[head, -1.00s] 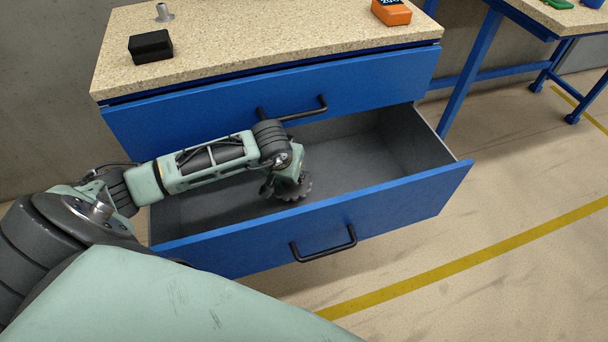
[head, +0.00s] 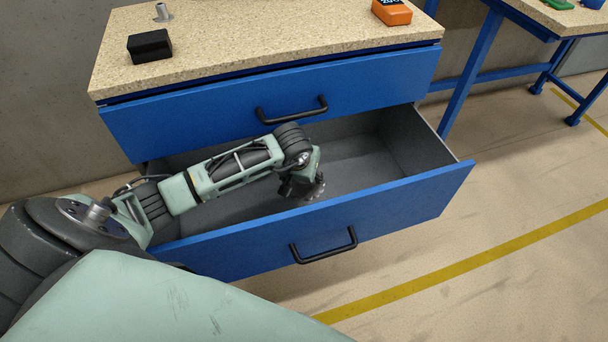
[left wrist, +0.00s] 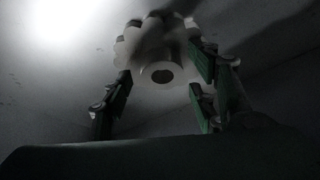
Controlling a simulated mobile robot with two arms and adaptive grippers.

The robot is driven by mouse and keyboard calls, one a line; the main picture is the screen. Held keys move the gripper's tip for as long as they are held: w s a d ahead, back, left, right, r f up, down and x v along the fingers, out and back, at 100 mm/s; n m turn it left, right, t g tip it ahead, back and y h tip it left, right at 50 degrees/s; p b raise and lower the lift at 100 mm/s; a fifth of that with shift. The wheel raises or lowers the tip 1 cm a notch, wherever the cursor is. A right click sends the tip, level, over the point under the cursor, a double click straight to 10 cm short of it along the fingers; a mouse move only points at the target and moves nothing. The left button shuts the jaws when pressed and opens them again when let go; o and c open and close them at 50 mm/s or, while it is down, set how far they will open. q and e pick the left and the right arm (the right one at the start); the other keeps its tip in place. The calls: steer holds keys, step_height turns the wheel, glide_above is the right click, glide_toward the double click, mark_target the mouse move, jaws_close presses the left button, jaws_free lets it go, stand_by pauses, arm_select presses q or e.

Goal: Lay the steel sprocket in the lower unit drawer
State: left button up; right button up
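The steel sprocket (head: 316,190) is a grey toothed disc at my left gripper (head: 302,188), inside the open lower unit drawer (head: 345,220). In the left wrist view the sprocket (left wrist: 162,72) faces me with its round hub and bore, between the green-padded fingers of my left gripper (left wrist: 160,75). In the head view, my wrist partly hides the sprocket and the fingers. I cannot tell whether the sprocket touches the drawer floor. My right gripper is out of view.
The upper drawer (head: 215,105) is almost shut above the open one. On the speckled worktop (head: 260,40) are a black box (head: 150,46), a small grey part (head: 162,12) and an orange device (head: 391,12). The drawer's right half is clear.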

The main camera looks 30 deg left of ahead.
mark_target(301, 192)
arm_select(q)
steer(key=shift+s+r, duration=0.1)
steer(key=shift+r, duration=0.25)
steer(key=p+v, duration=0.1)
steer(key=v, duration=0.5)
steer(key=shift+s+r, duration=0.2)
steer(key=shift+r, duration=0.2)
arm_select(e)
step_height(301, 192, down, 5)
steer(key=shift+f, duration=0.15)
